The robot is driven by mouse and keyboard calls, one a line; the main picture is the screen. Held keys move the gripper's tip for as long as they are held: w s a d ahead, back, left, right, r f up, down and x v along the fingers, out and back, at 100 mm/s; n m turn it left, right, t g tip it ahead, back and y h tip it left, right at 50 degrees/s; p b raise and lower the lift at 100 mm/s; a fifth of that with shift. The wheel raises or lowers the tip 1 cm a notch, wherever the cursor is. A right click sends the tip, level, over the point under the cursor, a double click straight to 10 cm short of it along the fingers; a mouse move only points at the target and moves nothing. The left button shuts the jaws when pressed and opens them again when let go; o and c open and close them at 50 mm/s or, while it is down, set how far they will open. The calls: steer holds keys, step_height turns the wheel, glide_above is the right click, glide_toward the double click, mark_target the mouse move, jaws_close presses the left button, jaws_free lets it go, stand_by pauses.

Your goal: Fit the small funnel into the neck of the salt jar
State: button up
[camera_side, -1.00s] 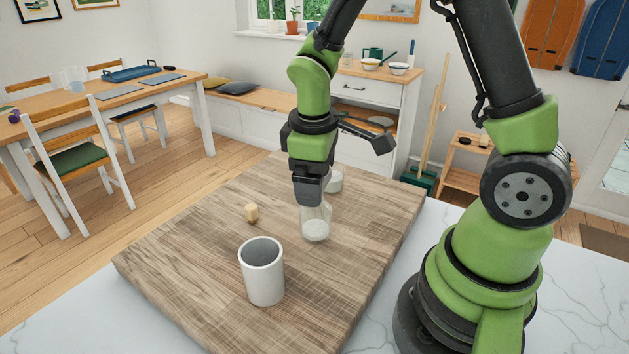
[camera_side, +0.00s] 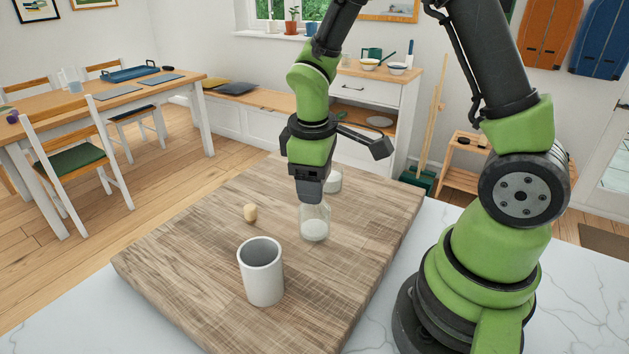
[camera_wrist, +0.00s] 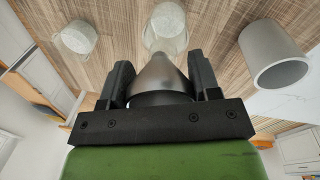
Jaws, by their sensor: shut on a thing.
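The salt jar (camera_side: 314,228) is clear glass with white salt in it and stands upright on the wooden board. It also shows in the wrist view (camera_wrist: 165,30). My gripper (camera_side: 311,202) is directly above the jar, pointing down. In the wrist view my gripper (camera_wrist: 160,82) is shut on the small grey funnel (camera_wrist: 160,72), one finger on each side. The funnel's narrow end points to the jar's mouth. I cannot tell whether the spout is inside the neck. In the side view the funnel is hidden by the gripper.
A grey-white cup (camera_side: 262,275) stands open at the front of the board (camera_side: 190,275). A cork (camera_side: 250,213) lies left of the jar. A small white pot (camera_side: 334,182) stands just behind the jar. The board's left part is mostly clear.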

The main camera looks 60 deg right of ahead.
step_height(320, 180, up, 9)
steer(key=shift+t+y, duration=0.4)
steer(key=shift+y, duration=0.5)
steer(key=shift+d+f, duration=0.1)
steer(key=shift+f, duration=3.55)
steer(key=shift+f, duration=1.05)
steer(key=o, duration=1.1)
steer(key=shift+c, duration=0.2)
steer(key=r, duration=0.6)
steer(key=s+r, duration=0.1)
steer(key=r, duration=0.2)
steer(key=shift+d+r, duration=0.2)
steer(key=shift+r, duration=0.2)
